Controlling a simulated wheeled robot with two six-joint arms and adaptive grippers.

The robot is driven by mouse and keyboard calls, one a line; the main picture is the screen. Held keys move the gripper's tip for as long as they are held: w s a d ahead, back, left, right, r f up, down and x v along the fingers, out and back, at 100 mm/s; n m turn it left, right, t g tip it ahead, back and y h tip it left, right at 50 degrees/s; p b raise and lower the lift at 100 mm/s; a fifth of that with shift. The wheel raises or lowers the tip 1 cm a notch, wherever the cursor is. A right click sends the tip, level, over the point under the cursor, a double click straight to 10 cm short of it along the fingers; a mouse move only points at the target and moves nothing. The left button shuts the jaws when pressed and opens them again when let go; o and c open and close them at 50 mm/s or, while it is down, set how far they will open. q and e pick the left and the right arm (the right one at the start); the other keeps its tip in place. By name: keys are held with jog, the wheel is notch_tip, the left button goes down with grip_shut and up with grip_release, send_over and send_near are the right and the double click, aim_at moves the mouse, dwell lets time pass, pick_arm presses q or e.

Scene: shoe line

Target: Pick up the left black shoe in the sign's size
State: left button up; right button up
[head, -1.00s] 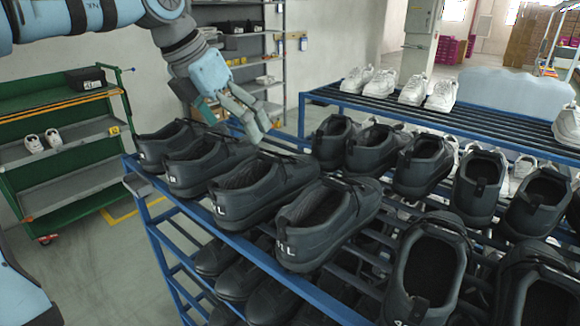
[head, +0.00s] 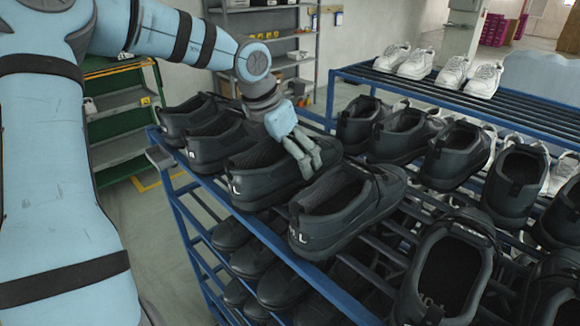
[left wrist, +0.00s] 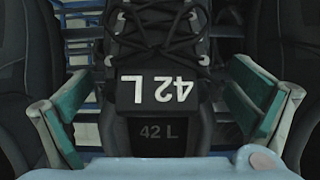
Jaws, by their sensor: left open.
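Black shoes stand on a blue rack (head: 270,240). My left gripper (head: 308,158) is open over the front part of a black shoe (head: 252,180), the third from the left in the near row. In the left wrist view, my left gripper (left wrist: 160,112) has one finger on each side of a laced black shoe (left wrist: 165,50). Its tag (left wrist: 158,89) reads 42 L upside down, and a dimmer 42 L shows below. Another black shoe (head: 340,215) stands close on the right, its heel marked with an L. I cannot make out a size sign. My right gripper is not in view.
More black shoes (head: 455,155) stand in the row behind and on the lower level. White shoes (head: 415,62) stand on a second blue rack (head: 510,105). A green cart (head: 120,100) is at the left. Shoes crowd both sides of my left gripper.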

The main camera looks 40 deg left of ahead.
pick_arm(q)
jog(key=shift+f, duration=0.1)
jog(key=shift+s, duration=0.15)
jog(key=c, duration=1.5)
